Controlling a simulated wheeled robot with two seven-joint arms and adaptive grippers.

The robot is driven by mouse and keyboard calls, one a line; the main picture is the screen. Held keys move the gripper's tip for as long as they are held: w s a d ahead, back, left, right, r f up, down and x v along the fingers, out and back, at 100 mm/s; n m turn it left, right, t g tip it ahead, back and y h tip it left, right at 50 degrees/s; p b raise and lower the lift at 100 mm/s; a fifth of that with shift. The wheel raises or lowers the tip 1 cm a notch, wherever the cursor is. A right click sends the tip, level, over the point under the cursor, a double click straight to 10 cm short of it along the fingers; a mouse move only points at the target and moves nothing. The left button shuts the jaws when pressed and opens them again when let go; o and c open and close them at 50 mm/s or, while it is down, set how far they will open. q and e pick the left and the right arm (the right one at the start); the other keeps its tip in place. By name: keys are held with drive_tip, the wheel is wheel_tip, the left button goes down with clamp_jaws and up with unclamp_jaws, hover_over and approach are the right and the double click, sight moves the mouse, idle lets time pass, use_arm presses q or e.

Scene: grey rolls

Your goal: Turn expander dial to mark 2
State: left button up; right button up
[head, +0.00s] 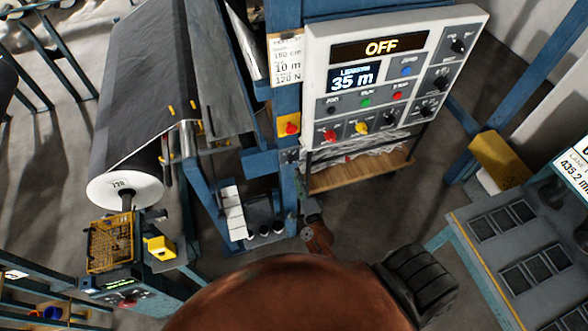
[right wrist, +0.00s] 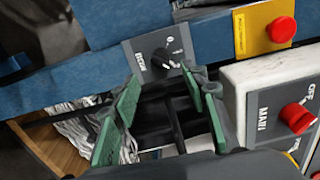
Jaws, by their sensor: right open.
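A small dark grey panel on the blue post carries a round black dial (right wrist: 167,58) with a pale pointer line and small marks around it. Its label is too small to read surely, and I cannot tell which mark the pointer is on. In the head view a small dark plate (head: 290,156) sits on the post under the yellow emergency-stop box. My right gripper (right wrist: 160,82) is open and empty. Its green-padded fingers point at the dial, which shows just beyond and between the tips, apparently untouched. In the head view this gripper (head: 302,213) is small and partly hidden by my arm. My left gripper is not in view.
A yellow box with a red button (right wrist: 282,30) is right of the dial. The white control box (head: 312,100) reads OFF and 35 m. A wooden shelf (head: 360,172) hangs below it. A large dark roll (head: 130,110) stands at left.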

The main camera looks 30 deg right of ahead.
drive_tip(key=v, duration=0.4)
drive_tip(key=shift+f, duration=0.1)
idle(0.4)
drive_tip(key=s+a+f+n+g+y+b, duration=0.2)
drive_tip(key=s+f+n+b, duration=0.15)
drive_tip(key=f, duration=0.85)
drive_tip(key=s+a+f+n+g+y+b, duration=0.1)
drive_tip(key=s+a+f+n+g+b, duration=0.25)
drive_tip(key=f, duration=0.95)
drive_tip(key=s+f+n+g+y+b, duration=0.15)
drive_tip(key=s+f+n, duration=0.4)
drive_tip(key=f, duration=0.65)
drive_tip(key=s+d+f+n+g+b, duration=0.1)
drive_tip(key=s+f+n+g+b, duration=0.1)
drive_tip(key=s+f, duration=0.6)
drive_tip(key=s+d+f+n+g+b, duration=0.2)
drive_tip(key=s+f+n+g, duration=0.2)
drive_tip(key=s+f, duration=0.4)
drive_tip(key=s+d+f+n+g+b, duration=0.1)
drive_tip(key=s+f, duration=0.7)
drive_tip(key=s, duration=0.9)
drive_tip(key=n+g+b, duration=0.1)
drive_tip(key=n+g, duration=0.1)
drive_tip(key=n, duration=0.1)
drive_tip(key=shift+s+d+f, duration=0.2)
drive_tip(key=shift+s+d, duration=0.05)
drive_tip(key=shift+d, duration=0.1)
